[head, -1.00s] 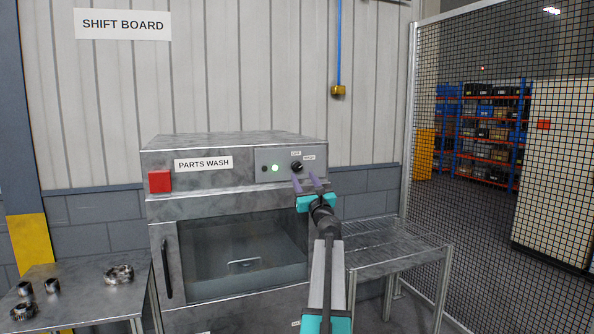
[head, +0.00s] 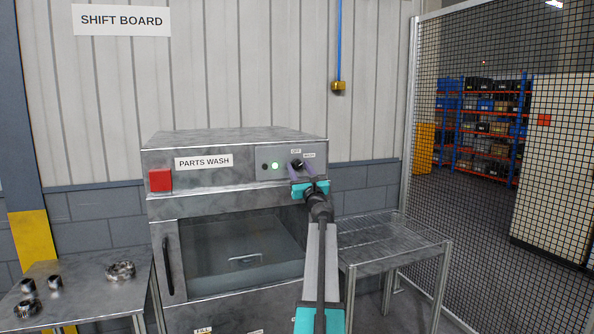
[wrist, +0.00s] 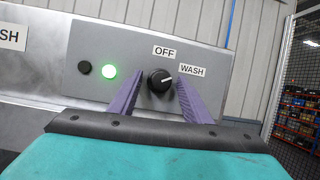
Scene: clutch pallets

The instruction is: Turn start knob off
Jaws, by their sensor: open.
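The start knob (wrist: 159,81) is a black round knob on the grey control panel of the parts washer. Its white pointer mark is turned toward the WASH label (wrist: 193,70), to the right of the OFF label (wrist: 164,51). A green light (wrist: 110,87) glows to its left. My gripper (wrist: 157,95) is open, with one purple finger on each side of the knob. I cannot tell whether the fingers touch it. In the head view the knob (head: 297,163) shows just above my gripper (head: 302,176).
A red button (head: 160,180) sits at the left of the washer (head: 230,145). A metal table (head: 75,285) with several parts is at left. A wire rack (head: 390,243) stands at right, before a mesh fence (head: 470,120).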

